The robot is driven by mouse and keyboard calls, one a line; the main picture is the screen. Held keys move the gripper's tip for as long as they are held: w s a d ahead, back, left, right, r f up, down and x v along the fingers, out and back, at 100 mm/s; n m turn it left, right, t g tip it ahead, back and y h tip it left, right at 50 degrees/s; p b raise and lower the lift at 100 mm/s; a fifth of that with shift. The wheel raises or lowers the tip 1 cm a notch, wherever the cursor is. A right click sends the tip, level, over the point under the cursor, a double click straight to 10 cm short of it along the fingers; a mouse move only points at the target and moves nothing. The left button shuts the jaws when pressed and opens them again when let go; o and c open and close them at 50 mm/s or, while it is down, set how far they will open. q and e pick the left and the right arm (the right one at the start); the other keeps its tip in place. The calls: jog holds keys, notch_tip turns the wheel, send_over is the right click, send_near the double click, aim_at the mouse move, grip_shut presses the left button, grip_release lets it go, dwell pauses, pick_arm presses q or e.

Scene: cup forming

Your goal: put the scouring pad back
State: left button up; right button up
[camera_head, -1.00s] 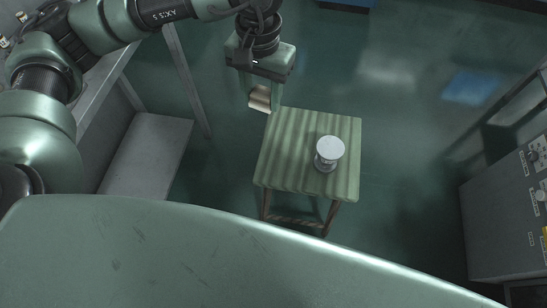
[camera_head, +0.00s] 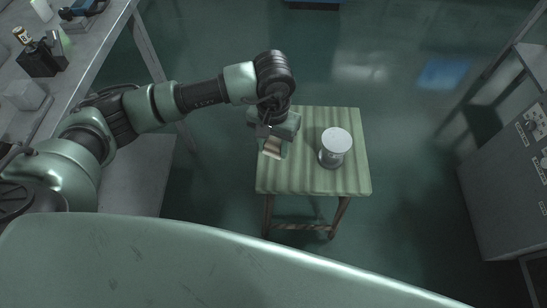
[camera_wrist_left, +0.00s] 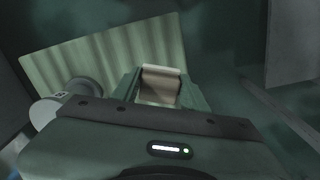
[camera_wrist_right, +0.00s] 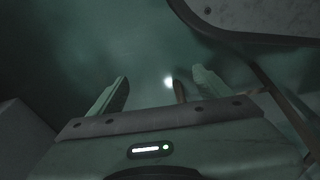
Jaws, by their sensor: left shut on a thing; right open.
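The scouring pad (camera_head: 272,149) is a small tan-brown piece in my left gripper (camera_head: 271,151). That gripper is shut on it, above the left part of a small striped green stool (camera_head: 310,180). In the left wrist view the pad (camera_wrist_left: 160,84) sits between the two fingers, with the striped stool top (camera_wrist_left: 110,60) behind it. I cannot tell whether the pad touches the stool top. A white-topped round metal piece (camera_head: 336,141) stands upright on the stool, right of the gripper. My right gripper (camera_wrist_right: 155,92) is open and empty in the right wrist view, over dark floor.
A grey workbench (camera_head: 92,60) with a black holder (camera_head: 40,62) and a grey block (camera_head: 27,94) runs along the left. A grey control cabinet (camera_head: 505,190) stands at the right. The floor between stool and cabinet is clear.

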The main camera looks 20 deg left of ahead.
aim_at(273, 165)
pick_arm(q)
notch_tip(273, 165, down, 6)
jog(key=shift+f, duration=0.2)
jog(key=shift+f+b, duration=0.1)
jog(key=shift+b, duration=0.25)
jog(key=o, duration=1.3)
pick_arm(e)
jog(key=r, duration=0.1)
jog(key=w+r, duration=0.1)
jog(key=r, duration=0.1)
jog(key=shift+w+a, duration=0.1)
jog(key=shift+w, duration=0.2)
jog(key=shift+s+f, duration=0.1)
jog(key=shift+f, duration=0.05)
